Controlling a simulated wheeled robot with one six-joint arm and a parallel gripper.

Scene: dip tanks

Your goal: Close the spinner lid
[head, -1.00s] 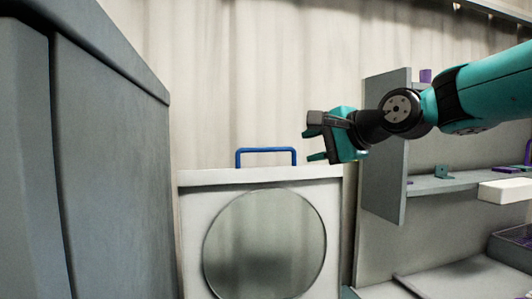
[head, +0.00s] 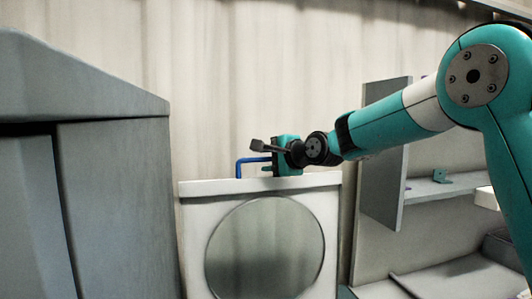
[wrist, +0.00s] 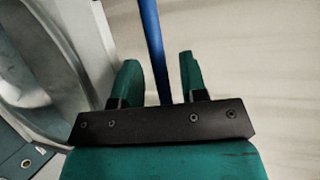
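The spinner (head: 192,245) is a white panel-like body with a large round grey window (head: 265,250) and a pale strip along its top edge. A blue bar handle (head: 240,168) stands on that top edge; I cannot tell from here how far the lid is tilted. My gripper (head: 264,157) is at the handle's right part, reaching in from the right. In the wrist view the blue bar (wrist: 151,40) runs between the two teal fingers of my gripper (wrist: 158,70), with a small gap on each side. The gripper is open around the bar. It hides the handle's right end.
A tall grey cabinet (head: 115,190) stands close on the left. A grey shelf unit (head: 385,185) stands right of the spinner, with a small teal bracket (head: 440,177) on its shelf. A pale corrugated wall (head: 220,80) is behind.

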